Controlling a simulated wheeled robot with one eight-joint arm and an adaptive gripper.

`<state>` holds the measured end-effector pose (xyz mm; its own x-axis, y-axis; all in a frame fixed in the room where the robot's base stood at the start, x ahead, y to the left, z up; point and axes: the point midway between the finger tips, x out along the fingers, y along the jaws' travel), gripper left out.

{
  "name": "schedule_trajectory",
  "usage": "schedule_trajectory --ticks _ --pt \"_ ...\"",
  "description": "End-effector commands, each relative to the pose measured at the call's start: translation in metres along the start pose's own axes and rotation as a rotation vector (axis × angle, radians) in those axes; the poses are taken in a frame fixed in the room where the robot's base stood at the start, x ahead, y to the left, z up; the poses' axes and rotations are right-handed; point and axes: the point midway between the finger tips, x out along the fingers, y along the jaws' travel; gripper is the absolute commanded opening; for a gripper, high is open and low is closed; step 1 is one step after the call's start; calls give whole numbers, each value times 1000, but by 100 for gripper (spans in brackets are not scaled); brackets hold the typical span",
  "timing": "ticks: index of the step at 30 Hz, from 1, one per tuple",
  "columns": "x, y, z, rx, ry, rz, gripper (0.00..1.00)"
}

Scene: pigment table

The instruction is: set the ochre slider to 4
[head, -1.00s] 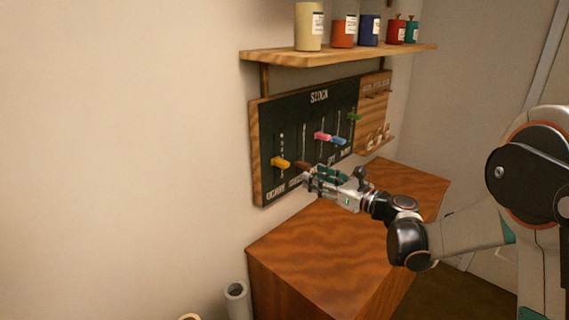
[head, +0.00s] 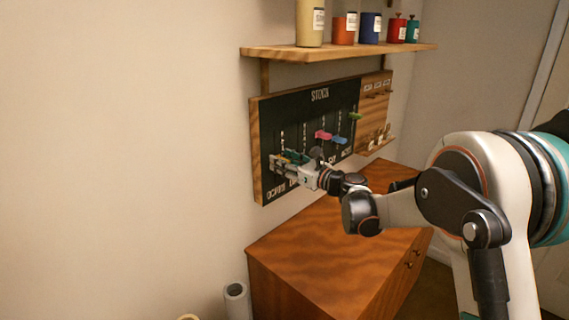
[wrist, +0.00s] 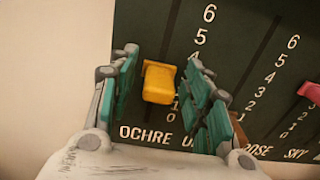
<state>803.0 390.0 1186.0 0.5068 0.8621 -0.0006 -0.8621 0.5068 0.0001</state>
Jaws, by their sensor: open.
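The ochre slider's yellow knob (wrist: 159,82) sits in the wrist view above the word OCHRE on the dark stock board (head: 310,110). My gripper (wrist: 165,70) is open, with one teal finger on each side of the knob. Small gaps show between the knob and both fingers, so it is not clamped. A column of numbers with 6 and 5 at the top and 0 at the bottom runs beside the slider. The right finger covers its middle, so I cannot read the knob's exact setting. In the head view my gripper (head: 284,162) is at the board's left part and hides most of the knob.
A pink knob (head: 323,135), a blue knob (head: 339,140) and a green knob (head: 356,116) stick out farther right. A shelf (head: 340,52) with jars is above the board. A wooden cabinet (head: 330,250) stands below. The wall left of the board is clear.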

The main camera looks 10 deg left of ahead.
Motion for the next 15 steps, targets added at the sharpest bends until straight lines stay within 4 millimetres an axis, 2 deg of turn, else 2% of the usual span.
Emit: schedule_trajectory --ticks 7,8,13,15 --pt "1 0 0 0 0 0 45" --pt "1 0 0 0 0 0 40" --pt "0 0 0 0 0 0 2" --pt "0 0 0 0 0 0 0"
